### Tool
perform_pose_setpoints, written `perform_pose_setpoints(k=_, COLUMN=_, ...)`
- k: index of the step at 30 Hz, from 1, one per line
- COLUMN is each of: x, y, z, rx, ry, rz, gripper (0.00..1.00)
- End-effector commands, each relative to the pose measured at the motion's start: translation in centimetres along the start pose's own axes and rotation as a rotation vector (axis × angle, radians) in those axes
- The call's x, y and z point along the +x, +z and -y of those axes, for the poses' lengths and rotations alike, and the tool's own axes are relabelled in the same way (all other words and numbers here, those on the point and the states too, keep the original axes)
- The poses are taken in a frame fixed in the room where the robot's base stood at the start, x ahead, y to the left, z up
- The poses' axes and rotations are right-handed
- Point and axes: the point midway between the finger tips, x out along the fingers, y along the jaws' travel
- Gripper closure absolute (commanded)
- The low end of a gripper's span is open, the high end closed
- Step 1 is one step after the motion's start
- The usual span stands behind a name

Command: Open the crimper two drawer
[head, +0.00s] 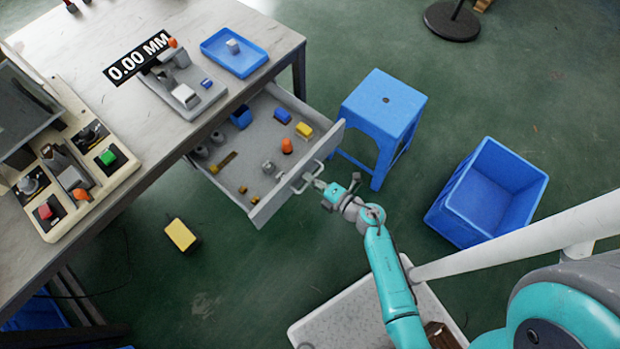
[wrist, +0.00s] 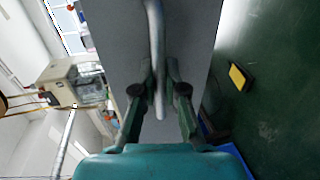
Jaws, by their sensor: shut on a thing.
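The drawer (head: 228,180) under the workbench is pulled out and shows its grey inside with several small parts in it. Its front panel (head: 300,176) faces my arm and carries a metal bar handle (head: 308,177). My gripper (head: 318,184) is at this handle, shut on it. In the wrist view the handle (wrist: 155,40) runs down between the two fingers of my gripper (wrist: 159,92), with the grey drawer front (wrist: 198,35) behind it. Whether the drawer is at its full travel cannot be told.
A blue stool (head: 385,100) stands just right of the drawer. A blue bin (head: 490,190) is on the floor farther right. A yellow object (head: 181,234) lies on the floor left of the drawer. The workbench (head: 215,25) bears a blue tray (head: 234,62) and a measuring device (head: 180,80).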

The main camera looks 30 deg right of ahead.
Motion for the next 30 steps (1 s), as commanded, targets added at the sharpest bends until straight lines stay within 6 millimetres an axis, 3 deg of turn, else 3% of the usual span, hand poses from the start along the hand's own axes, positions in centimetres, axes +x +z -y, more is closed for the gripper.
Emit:
perform_pose_setpoints(k=1, x=0.0, y=0.0, z=0.1, rx=0.000, ry=-0.001, rz=-0.001, gripper=0.82)
perform_pose_setpoints(k=3, x=0.0, y=0.0, z=0.1, rx=0.000, ry=-0.001, rz=-0.001, gripper=0.64)
perform_pose_setpoints(k=4, x=0.0, y=0.0, z=0.1, rx=0.000, ry=-0.001, rz=-0.001, gripper=0.63)
perform_pose_setpoints(k=16, x=-0.6, y=0.0, z=0.1, rx=0.001, ry=-0.001, rz=0.002, gripper=0.63)
perform_pose_setpoints(k=30, x=-6.9, y=0.1, z=0.1, rx=0.002, ry=-0.001, rz=0.005, gripper=0.63)
